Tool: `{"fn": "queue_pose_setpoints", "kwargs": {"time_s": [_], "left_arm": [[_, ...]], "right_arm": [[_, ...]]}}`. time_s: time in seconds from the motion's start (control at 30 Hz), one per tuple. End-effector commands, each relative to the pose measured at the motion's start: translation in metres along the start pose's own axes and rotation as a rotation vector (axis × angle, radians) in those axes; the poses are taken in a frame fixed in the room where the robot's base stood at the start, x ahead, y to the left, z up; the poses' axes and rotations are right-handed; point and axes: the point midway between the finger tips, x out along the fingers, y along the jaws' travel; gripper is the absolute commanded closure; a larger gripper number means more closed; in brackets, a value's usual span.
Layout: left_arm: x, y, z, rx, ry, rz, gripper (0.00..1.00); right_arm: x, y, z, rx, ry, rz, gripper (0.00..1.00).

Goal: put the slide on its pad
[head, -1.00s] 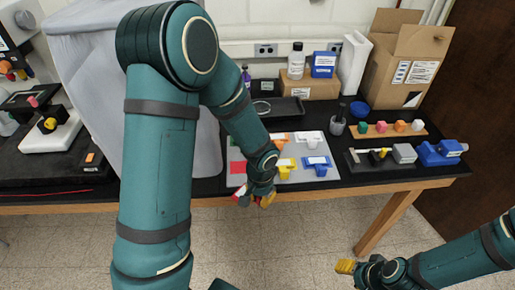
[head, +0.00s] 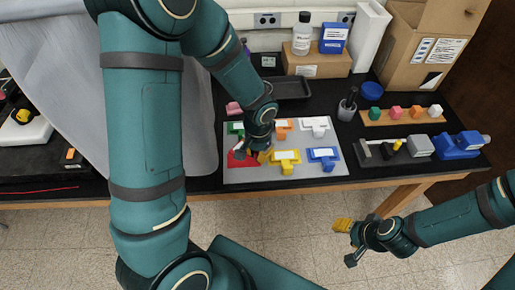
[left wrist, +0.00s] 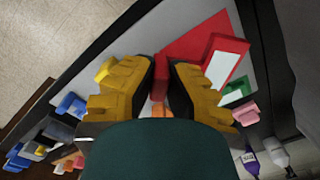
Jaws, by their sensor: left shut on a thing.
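The red slide (left wrist: 226,60), with a white label, is in my left gripper (left wrist: 163,82); the yellow fingers are shut on its narrow stem in the left wrist view. The red pad (left wrist: 195,40) lies flat on the grey board beside and below it; whether they touch cannot be told. In the head view my left gripper (head: 257,155) is over the red pad (head: 238,161) at the board's left front, hiding most of the slide. My right gripper (head: 347,243) is open and empty in front of the bench, over the floor.
The grey board (head: 310,174) also bears yellow (head: 285,158), blue (head: 323,154), white (head: 315,122), orange (head: 283,126) and green (head: 235,127) labelled pieces. A pink object (head: 233,107) lies behind it. A cup (head: 347,110) and other fixtures stand to the right.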

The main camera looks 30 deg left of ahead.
Motion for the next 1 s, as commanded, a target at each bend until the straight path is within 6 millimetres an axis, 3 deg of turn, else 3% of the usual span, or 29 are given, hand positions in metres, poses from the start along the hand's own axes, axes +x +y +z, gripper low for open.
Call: {"fn": "queue_pose_setpoints", "kwargs": {"time_s": [0.5,1.0], "left_arm": [[0.053,0.001,0.0,-0.001,-0.002,0.0,1.0],[0.059,0.001,0.0,-0.001,0.0,0.0,1.0]], "right_arm": [[0.031,0.012,0.004,0.003,0.002,0.003,0.5],[0.034,0.013,0.004,0.003,0.003,0.004,0.5]]}}
